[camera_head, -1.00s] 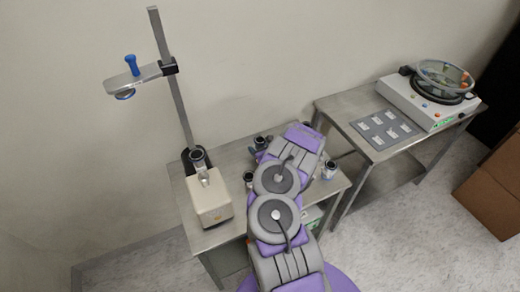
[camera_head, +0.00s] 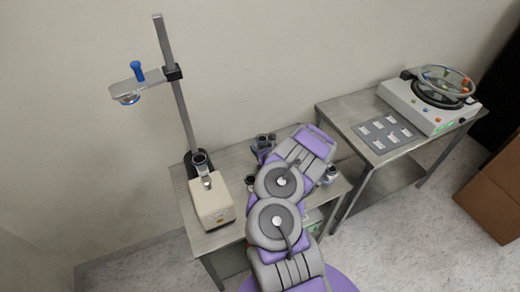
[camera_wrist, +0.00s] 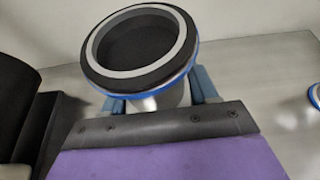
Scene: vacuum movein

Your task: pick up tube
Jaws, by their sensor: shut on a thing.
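A tube (camera_wrist: 140,45) with a dark round top, a light grey ring and a blue edge fills the upper middle of the wrist view. The blue fingertips of my gripper (camera_wrist: 158,95) show on both sides of its metal body, and the gripper is shut on it. The tube's lower part is hidden behind my wrist's edge.
A beige device (camera_head: 211,203) and a tall pole (camera_head: 178,110) with a clamp stand at left. A second table (camera_head: 345,112) holds a white machine (camera_head: 425,108). A cardboard box (camera_head: 492,190) is at right.

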